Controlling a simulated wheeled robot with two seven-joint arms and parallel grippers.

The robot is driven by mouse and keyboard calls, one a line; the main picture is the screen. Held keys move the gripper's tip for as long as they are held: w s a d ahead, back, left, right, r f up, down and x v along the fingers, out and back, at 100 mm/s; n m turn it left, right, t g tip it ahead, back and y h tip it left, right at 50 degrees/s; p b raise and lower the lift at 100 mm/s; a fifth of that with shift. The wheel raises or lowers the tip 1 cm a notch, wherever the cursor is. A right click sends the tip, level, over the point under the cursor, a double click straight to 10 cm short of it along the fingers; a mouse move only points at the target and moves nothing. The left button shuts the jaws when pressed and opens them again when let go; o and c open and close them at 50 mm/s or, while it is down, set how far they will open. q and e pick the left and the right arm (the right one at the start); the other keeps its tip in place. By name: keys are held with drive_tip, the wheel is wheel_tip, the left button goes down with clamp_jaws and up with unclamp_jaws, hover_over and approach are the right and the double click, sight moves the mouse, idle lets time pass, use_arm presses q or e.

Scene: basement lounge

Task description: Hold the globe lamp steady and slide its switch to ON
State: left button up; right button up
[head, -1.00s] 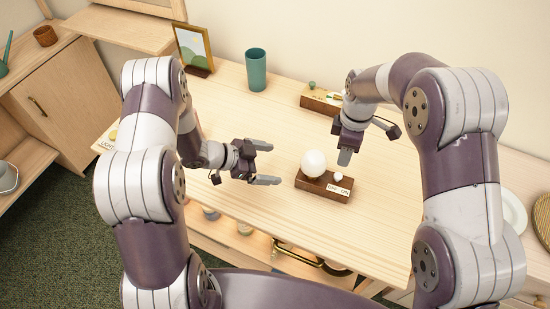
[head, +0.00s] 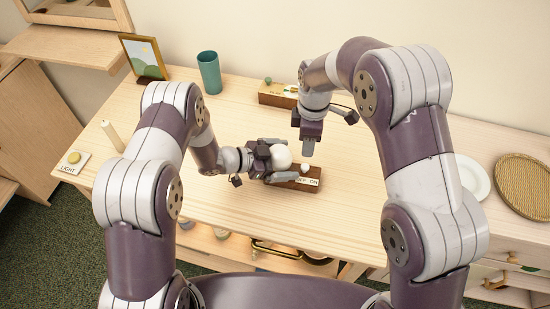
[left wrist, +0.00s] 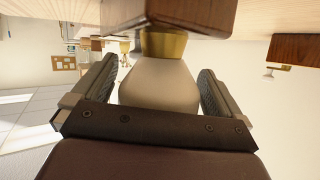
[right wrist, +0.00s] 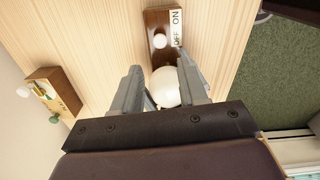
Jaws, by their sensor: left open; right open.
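The globe lamp has a white globe (head: 281,157) on a dark wooden base (head: 291,184). A small white switch knob (head: 305,168) stands beside the globe, next to OFF on the OFF/ON label (head: 308,181). My left gripper (head: 281,161) is open with its fingers on either side of the globe. In the left wrist view the globe (left wrist: 160,85) and its brass collar (left wrist: 163,43) sit between the fingers, with narrow gaps. My right gripper (head: 308,147) is open, pointing down above the knob. In the right wrist view the knob (right wrist: 160,41) lies beyond the fingertips.
A wooden block with a green knob (head: 277,93) is behind the lamp. A teal cup (head: 209,72) and a picture frame (head: 144,58) stand at the back left. A LIGHT plate (head: 73,162) is at the left end; a white plate (head: 472,178) and woven mat (head: 524,184) at right.

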use_arm(q)
drive_tip(key=c, duration=1.2)
drive_tip(key=shift+o, duration=0.2)
use_arm(e)
drive_tip(key=shift+d, duration=0.15)
drive_tip(key=c, duration=0.4)
use_arm(q)
drive_tip(key=shift+a, duration=0.1)
use_arm(e)
drive_tip(key=d+m, duration=0.1)
drive_tip(key=d, duration=0.1)
drive_tip(key=d+y, duration=0.1)
drive_tip(key=shift+d+r+m+y, duration=0.1)
drive_tip(key=shift+d+m+y, duration=0.2)
drive_tip(key=shift+d+m, duration=0.1)
clamp_jaws()
use_arm(q)
drive_tip(key=shift+d, duration=0.2)
drive_tip(key=shift+a, duration=0.15)
use_arm(e)
drive_tip(key=shift+a+r+n+y, duration=0.15)
drive_tip(key=shift+a+n+y, duration=1.05)
drive_tip(key=shift+n, duration=0.1)
